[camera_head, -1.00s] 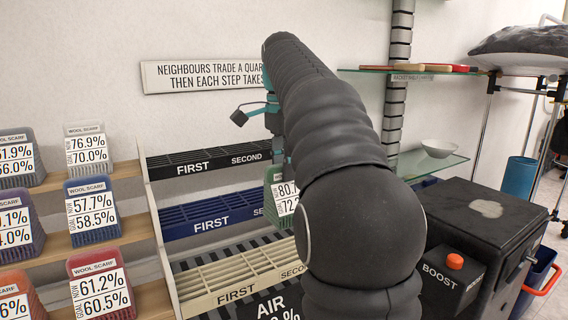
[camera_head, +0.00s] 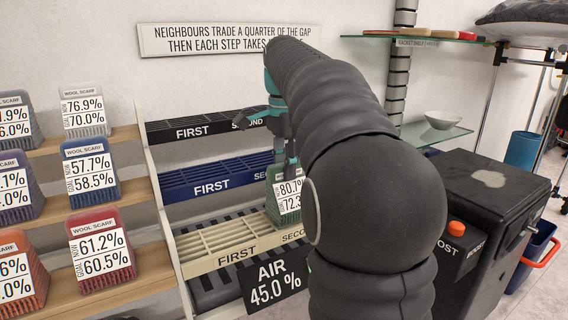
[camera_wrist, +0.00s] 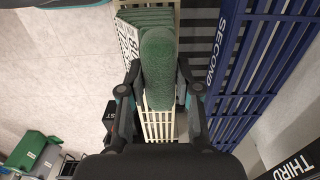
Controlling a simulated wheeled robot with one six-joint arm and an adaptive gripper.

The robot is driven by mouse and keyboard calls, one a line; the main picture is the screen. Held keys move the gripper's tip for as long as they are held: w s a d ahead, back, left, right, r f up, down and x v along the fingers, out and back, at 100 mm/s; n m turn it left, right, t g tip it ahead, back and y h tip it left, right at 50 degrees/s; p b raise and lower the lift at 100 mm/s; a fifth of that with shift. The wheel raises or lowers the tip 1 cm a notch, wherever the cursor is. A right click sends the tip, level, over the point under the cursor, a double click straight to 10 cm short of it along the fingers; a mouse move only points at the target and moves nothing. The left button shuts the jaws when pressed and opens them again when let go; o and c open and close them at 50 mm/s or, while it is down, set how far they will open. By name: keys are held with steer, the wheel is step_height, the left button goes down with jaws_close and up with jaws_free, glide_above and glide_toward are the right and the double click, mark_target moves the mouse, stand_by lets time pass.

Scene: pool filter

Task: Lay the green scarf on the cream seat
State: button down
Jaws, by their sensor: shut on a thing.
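The green scarf (camera_head: 281,201) is a folded, ribbed block with a white label reading 80.7% and 72.3%. My gripper (camera_head: 287,160) is shut on it from above. In the wrist view the scarf (camera_wrist: 159,60) sits between the two fingers of my gripper (camera_wrist: 160,78). The cream seat (camera_head: 230,241) is a slatted rack marked FIRST and SECOND. The scarf is upright at the back of its SECOND end; whether it touches the slats I cannot tell. In the wrist view cream slats (camera_wrist: 158,126) show below the scarf. My arm hides the seat's right end.
A blue rack (camera_head: 212,180) and a black rack (camera_head: 200,127) rise behind the cream one. The AIR 45.0% sign (camera_head: 274,284) stands in front. Shelves at left hold several labelled scarves, including a red one (camera_head: 100,248). A black box with a BOOST button (camera_head: 457,229) stands right.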

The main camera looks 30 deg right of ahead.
steer(key=shift+f, duration=0.3)
stand_by(0.4)
steer(key=c, duration=0.7)
jaws_free()
steer(key=shift+r, duration=3.8)
